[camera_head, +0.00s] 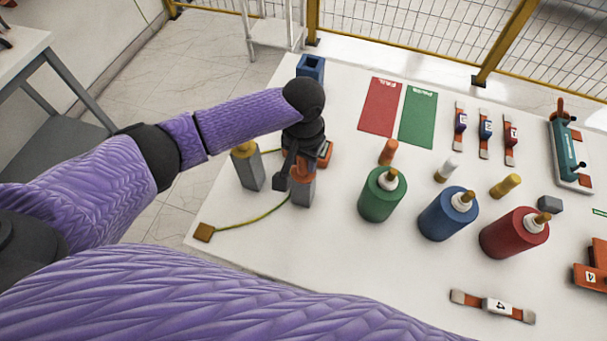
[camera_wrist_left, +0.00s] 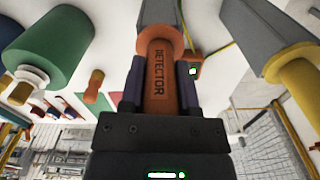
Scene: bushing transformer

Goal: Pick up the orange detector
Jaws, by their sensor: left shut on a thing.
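The orange detector (camera_wrist_left: 158,80), labelled DETECTOR, lies between the two fingers of my left gripper (camera_wrist_left: 160,90) in the left wrist view. The fingers are shut on its handle. Its wider orange collar meets a grey block-shaped stand (camera_wrist_left: 163,12). In the head view the detector (camera_head: 302,170) shows partly below my dark left wrist, at the top of the grey stand (camera_head: 303,192). My left gripper (camera_head: 292,168) is mostly hidden by the wrist there. I cannot tell whether the detector is still seated in the stand. My right gripper is not in view.
A yellow-topped grey stand (camera_head: 248,168) is close on the left, with a green-yellow cable (camera_head: 250,219) nearby. Green (camera_head: 381,198), blue (camera_head: 447,217) and red (camera_head: 512,236) cylinders stand to the right. A blue holder (camera_head: 311,67) is behind. The front middle of the white table is clear.

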